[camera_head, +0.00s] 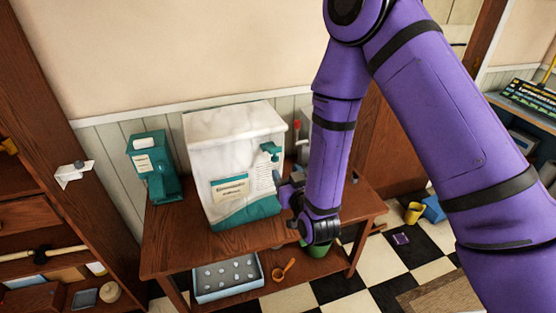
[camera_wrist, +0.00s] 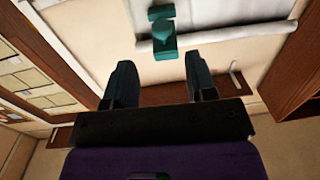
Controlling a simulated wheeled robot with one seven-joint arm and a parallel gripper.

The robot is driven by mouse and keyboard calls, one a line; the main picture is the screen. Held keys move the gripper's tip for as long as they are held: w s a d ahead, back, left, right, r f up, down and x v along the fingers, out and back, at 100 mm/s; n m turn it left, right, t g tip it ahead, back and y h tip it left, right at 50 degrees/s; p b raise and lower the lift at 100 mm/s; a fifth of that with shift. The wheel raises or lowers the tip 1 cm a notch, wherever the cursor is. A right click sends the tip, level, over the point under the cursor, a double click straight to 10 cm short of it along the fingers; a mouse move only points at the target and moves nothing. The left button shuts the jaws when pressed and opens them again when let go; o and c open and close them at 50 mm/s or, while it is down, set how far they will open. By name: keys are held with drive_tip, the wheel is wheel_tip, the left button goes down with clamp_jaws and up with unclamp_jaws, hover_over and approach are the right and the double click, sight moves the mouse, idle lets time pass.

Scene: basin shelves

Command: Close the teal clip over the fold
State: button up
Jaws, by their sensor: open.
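A large white bag (camera_head: 228,150) with a teal bottom and a printed label stands upright on the wooden table. A teal clip (camera_head: 270,151) sits at its upper right side. In the wrist view the teal clip (camera_wrist: 163,35) straddles the rolled white fold (camera_wrist: 235,34) of the bag; whether its halves are latched I cannot tell. My gripper (camera_wrist: 161,76) is open and empty, its two dark fingers apart and pointing toward the clip without touching it. In the head view my gripper (camera_head: 289,196) is beside the bag's right side, partly hidden by my arm.
A teal dispenser-like object (camera_head: 155,165) stands on the table (camera_head: 165,240) left of the bag. A red-topped item (camera_head: 297,127) is behind my arm. Below are a pale blue tray (camera_head: 228,291) and an orange scoop (camera_head: 284,270). Shelves (camera_head: 30,215) stand at the left.

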sight(273, 154)
drive_tip(key=x, duration=1)
drive_tip(key=shift+f, duration=0.2)
drive_tip(key=shift+a, duration=0.1)
drive_tip(key=c, duration=0.7)
